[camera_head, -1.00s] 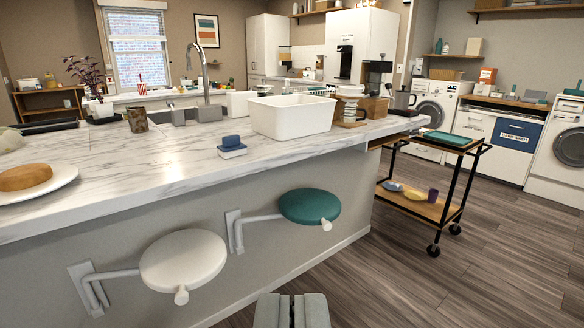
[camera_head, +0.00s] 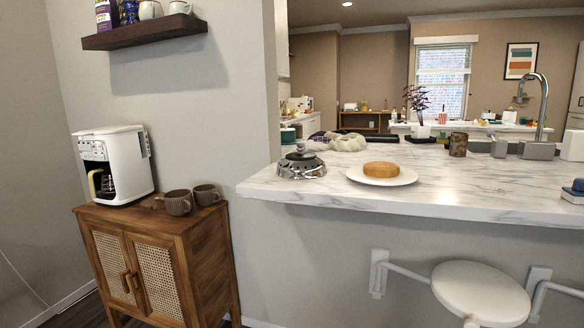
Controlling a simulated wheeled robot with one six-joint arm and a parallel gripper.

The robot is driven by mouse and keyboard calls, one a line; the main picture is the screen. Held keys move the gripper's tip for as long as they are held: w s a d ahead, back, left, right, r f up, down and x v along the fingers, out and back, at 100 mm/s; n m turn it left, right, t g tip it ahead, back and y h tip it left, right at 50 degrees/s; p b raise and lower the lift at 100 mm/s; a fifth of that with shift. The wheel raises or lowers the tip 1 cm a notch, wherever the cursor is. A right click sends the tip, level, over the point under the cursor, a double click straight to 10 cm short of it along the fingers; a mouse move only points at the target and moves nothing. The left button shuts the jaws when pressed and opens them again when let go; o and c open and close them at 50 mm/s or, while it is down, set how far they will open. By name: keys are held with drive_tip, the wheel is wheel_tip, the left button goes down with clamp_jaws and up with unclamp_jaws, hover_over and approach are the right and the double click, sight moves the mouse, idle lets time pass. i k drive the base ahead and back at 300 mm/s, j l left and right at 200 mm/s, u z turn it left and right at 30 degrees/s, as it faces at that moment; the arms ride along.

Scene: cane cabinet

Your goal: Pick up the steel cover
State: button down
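A shiny steel cover (camera_head: 300,168) with a dark knob on top sits upright near the left end of the white marble counter (camera_head: 470,190). To its right, a round brown cake (camera_head: 381,169) lies on a white plate (camera_head: 398,178), apart from the cover. My gripper is not in view in this frame.
A cane cabinet (camera_head: 158,238) with a white coffee maker (camera_head: 118,165) and two brown mugs (camera_head: 178,202) stands left of the counter. A wall shelf (camera_head: 150,29) hangs above. A white seat (camera_head: 478,290) juts out below the counter. Pale folded cloth (camera_head: 348,143) lies behind the cover.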

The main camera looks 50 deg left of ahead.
sight(301, 165)
drive_tip(key=u, duration=1.2)
